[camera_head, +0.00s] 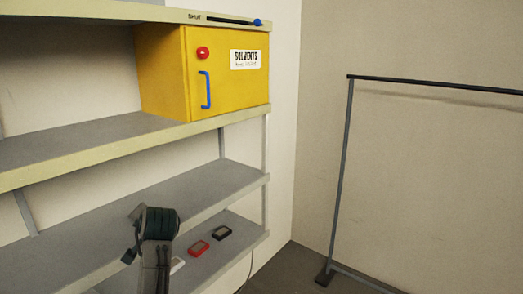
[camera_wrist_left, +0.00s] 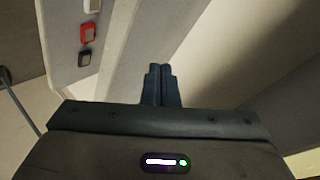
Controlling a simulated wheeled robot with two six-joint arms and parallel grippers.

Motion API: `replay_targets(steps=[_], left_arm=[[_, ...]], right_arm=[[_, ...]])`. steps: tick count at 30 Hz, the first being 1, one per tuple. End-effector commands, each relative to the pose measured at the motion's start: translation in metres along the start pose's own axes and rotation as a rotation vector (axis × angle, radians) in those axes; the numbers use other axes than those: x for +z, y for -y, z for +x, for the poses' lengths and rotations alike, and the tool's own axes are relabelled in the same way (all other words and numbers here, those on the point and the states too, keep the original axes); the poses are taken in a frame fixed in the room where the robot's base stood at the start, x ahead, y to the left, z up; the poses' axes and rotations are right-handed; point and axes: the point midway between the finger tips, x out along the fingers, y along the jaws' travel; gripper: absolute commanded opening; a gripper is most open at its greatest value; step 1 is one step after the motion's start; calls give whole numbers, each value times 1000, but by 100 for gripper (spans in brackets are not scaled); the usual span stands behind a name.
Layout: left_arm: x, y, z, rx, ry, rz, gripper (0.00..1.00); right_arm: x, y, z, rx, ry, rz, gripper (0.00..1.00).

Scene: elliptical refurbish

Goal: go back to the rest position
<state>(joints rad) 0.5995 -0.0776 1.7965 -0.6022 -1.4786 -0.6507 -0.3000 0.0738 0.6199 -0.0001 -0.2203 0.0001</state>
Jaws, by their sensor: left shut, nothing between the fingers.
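My left arm (camera_head: 158,225) rises from the bottom of the head view in front of the lower shelves, with its fingers not clear there. In the left wrist view my left gripper (camera_wrist_left: 161,80) is shut, its two dark fingers together with nothing between them. It is apart from the small devices on the lower shelf. My right gripper is in neither view.
A yellow solvents cabinet (camera_head: 225,95) with a blue handle stands closed on the shelf rack (camera_head: 85,150). A red device (camera_head: 198,247) and a black device (camera_head: 222,233) lie on the lowest shelf. A metal rail frame (camera_head: 343,150) stands at right.

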Motion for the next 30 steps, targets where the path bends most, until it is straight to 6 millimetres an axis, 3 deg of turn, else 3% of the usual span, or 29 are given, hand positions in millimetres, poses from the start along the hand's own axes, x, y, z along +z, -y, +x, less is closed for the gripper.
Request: replay_targets(steps=[1, 8, 14, 18, 24, 30], left_arm=[[28, -23, 5, 34, 15, -17, 0], [136, -106, 0, 183, 72, -117, 0], [226, -166, -31, 310, 136, -201, 0], [285, -199, -64, 400, 192, -255, 0], [342, -226, -111, 498, 261, -314, 0], [376, -240, -145, 561, 312, -348, 0]], right_arm=[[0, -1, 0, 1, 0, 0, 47], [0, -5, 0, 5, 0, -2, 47], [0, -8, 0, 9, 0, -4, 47], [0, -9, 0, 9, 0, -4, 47], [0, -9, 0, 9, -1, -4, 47], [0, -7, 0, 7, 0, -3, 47]])
